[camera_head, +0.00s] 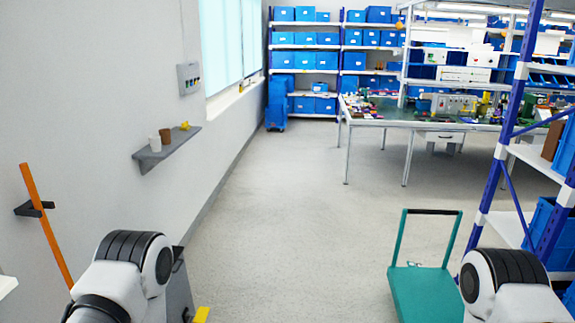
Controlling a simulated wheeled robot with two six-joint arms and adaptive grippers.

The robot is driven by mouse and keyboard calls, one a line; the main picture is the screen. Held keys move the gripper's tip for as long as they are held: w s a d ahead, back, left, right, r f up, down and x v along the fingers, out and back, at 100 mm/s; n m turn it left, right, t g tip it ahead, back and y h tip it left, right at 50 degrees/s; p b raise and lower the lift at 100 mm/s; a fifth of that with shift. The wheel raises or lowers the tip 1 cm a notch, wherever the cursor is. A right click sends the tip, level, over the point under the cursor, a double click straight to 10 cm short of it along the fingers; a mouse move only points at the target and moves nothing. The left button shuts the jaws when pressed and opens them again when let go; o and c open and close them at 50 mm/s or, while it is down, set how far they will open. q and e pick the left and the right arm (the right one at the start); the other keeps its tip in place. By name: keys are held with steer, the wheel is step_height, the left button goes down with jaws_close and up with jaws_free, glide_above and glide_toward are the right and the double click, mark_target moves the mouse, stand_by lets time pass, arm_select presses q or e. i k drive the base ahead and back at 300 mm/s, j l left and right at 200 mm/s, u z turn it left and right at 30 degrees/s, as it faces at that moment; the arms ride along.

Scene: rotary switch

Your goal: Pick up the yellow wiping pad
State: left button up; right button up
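A small yellow object (185,125), perhaps the wiping pad, sits on the grey wall shelf (180,139) at the left. It is too small to tell its shape. Another yellow piece (202,314) shows at the bottom edge, cut off by the frame; I cannot tell what it is. My two white and black arms enter at the bottom left and bottom right. Neither gripper shows, so I cannot see whether they hold anything.
A white cup (155,143) and a brown cup (165,136) share the wall shelf. An orange pole (46,225) leans in a black wall bracket. A green cart (425,292) stands at the right, before blue-and-white racks. The middle floor is clear.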

mark_target(185, 126)
steer(key=i, duration=1.65)
steer(key=i+l+u, duration=0.1)
steer(key=i, duration=1.55)
